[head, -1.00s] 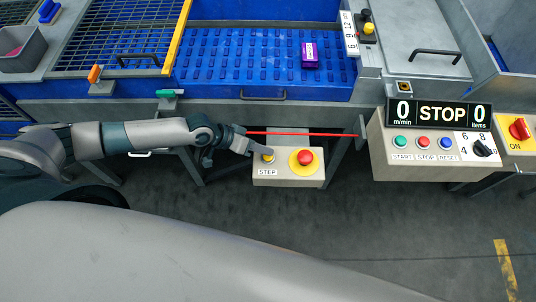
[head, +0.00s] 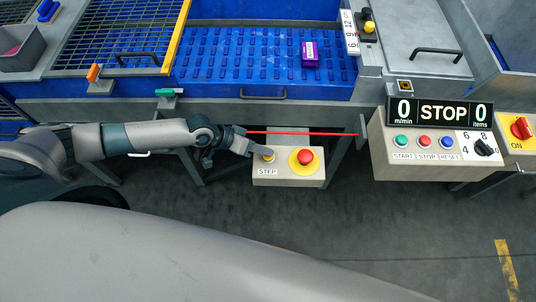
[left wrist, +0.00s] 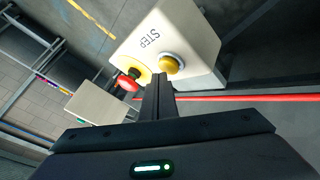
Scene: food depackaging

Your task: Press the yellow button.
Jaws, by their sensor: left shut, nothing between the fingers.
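The yellow button (head: 268,159) sits on the left of the STEP box (head: 290,180), beside a red mushroom button (head: 305,157) on a yellow disc. My left gripper (head: 262,151) is shut and empty, with its tips at the yellow button's upper edge in the head view. In the left wrist view the yellow button (left wrist: 171,65) shows just beyond the shut fingertips (left wrist: 160,78). I cannot tell whether they touch it. My right gripper is not in view.
A red rod (head: 300,133) runs behind the STEP box. To the right is a control box (head: 425,168) with START, STOP and RESET buttons and a display reading STOP. A purple package (head: 309,54) lies on the blue conveyor (head: 235,60).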

